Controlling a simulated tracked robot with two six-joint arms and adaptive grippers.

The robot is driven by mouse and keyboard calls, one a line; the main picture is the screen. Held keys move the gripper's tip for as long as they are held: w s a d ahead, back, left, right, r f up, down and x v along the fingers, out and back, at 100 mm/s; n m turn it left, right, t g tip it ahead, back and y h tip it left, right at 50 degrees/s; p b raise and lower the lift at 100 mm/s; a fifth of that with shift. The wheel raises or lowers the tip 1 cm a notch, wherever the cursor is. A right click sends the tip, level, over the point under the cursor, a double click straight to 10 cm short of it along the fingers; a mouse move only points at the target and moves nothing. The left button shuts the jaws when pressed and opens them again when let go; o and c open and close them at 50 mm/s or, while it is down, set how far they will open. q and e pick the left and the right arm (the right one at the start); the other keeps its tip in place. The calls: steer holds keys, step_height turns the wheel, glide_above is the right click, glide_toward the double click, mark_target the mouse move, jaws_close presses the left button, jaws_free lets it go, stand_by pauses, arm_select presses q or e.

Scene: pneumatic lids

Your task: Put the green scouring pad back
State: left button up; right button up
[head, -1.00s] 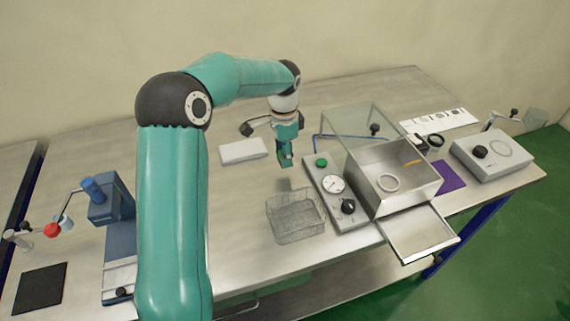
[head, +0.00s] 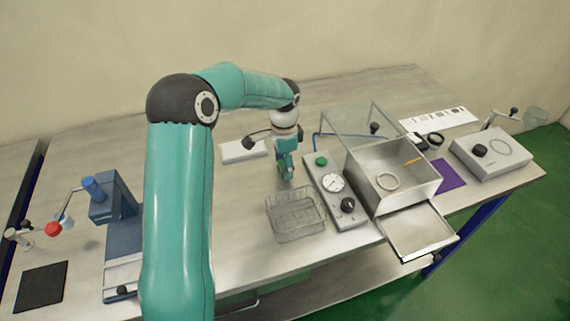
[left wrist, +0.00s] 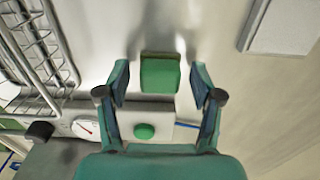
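The green scouring pad (left wrist: 160,74) shows in the left wrist view as a small green block between my left gripper's fingers (left wrist: 160,84). The fingers are spread, with a gap on each side of the pad. In the head view my left gripper (head: 286,176) points down just behind the wire basket (head: 296,216), left of the control box. It hides the pad there, or the pad is too small to make out. The basket looks empty; part of it shows in the left wrist view (left wrist: 42,45). My right gripper is in neither view.
The control box (head: 333,205) with green button (head: 321,160) and gauge stands beside the basket. Right of it is a steel chamber (head: 398,175) with a raised clear lid (head: 365,125). A white slab (head: 243,151) lies left of the gripper. A blue device (head: 112,205) stands left.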

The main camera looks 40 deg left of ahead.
arm_select(q)
step_height(320, 180, up, 12)
stand_by(0.7)
stand_by(0.4)
